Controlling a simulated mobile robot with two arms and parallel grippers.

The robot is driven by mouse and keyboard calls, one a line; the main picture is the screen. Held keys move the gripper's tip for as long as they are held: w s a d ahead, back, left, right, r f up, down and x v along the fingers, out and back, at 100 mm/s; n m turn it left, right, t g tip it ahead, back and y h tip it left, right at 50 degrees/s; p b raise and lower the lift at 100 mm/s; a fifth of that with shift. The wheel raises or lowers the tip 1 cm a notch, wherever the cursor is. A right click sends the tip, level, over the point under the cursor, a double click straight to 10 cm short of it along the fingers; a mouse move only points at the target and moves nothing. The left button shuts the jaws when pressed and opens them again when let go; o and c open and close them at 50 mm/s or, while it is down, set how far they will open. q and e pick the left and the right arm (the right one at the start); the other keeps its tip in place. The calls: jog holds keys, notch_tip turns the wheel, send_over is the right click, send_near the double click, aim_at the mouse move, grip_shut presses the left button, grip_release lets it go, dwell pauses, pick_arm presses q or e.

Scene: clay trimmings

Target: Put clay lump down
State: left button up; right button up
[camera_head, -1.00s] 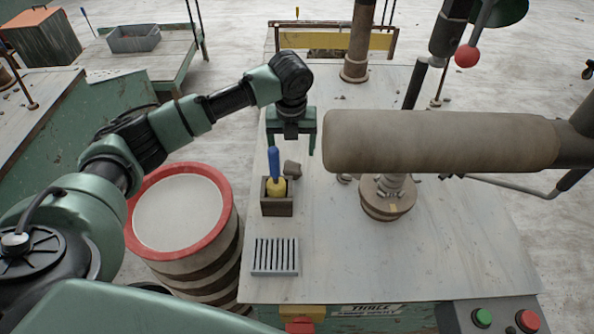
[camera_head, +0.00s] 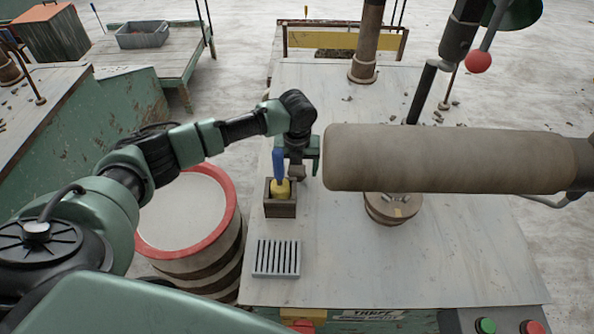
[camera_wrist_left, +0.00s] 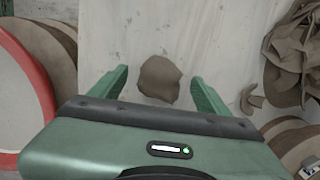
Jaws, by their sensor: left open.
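The clay lump (camera_head: 297,172) is small and grey-brown. It sits on the pale worktable (camera_head: 330,250), just behind a small wooden box. My left gripper (camera_head: 300,166) is at the lump, above the table. In the left wrist view the lump (camera_wrist_left: 160,80) lies between the two spread green fingers (camera_wrist_left: 158,82), with a gap on each side. The gripper is open and holds nothing. In the head view the wrist and fingers partly hide the lump. My right gripper is not in view.
The wooden box (camera_head: 280,208) holds a blue-handled tool (camera_head: 278,162) with a yellow base. A large brown cylinder (camera_head: 450,158) hangs right of the gripper, over a round stand (camera_head: 390,210). A slotted grey block (camera_head: 276,258) lies in front. A red-rimmed barrel (camera_head: 150,246) stands left.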

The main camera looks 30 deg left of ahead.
pick_arm(q)
grip_shut()
jog(key=shift+r, duration=0.15)
